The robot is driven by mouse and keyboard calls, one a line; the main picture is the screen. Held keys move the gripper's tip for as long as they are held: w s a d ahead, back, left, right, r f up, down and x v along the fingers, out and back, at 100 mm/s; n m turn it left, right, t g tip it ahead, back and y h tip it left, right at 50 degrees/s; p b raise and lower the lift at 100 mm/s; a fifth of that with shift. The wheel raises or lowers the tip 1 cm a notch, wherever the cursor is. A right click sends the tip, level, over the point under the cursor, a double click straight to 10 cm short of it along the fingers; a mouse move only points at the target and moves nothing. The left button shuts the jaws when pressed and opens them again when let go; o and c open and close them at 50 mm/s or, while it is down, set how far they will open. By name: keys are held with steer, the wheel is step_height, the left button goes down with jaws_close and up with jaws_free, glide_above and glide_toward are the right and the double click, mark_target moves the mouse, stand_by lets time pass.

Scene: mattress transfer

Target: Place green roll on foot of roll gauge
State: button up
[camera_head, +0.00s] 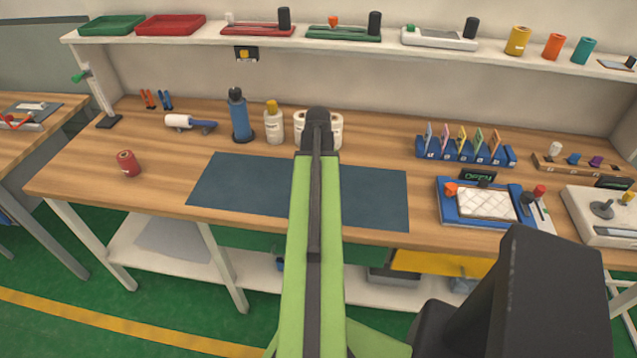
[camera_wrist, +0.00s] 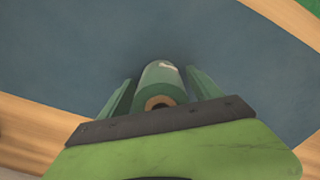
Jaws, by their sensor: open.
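In the wrist view, a green roll (camera_wrist: 158,74) with a brown core lies on a dark blue mat (camera_wrist: 70,40), its open end toward me. My gripper (camera_wrist: 160,78) is open, one green finger on each side of the roll, with a narrow gap showing at each side. In the head view, my arm hides the gripper and the roll; the mat (camera_head: 240,188) shows on both sides of it. I cannot tell for sure which thing is the roll gauge.
A red roll (camera_head: 129,163) stands left of the mat. A blue bottle (camera_head: 240,118) and a white bottle (camera_head: 274,124) stand behind it. A blue tray with a white pad (camera_head: 484,203) lies to the right. A teal roll (camera_head: 583,50) stands on the shelf.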

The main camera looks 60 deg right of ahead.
step_height(320, 180, up, 12)
steer(key=p, duration=1.2)
steer(key=shift+r, duration=0.25)
steer(key=shift+f, duration=0.1)
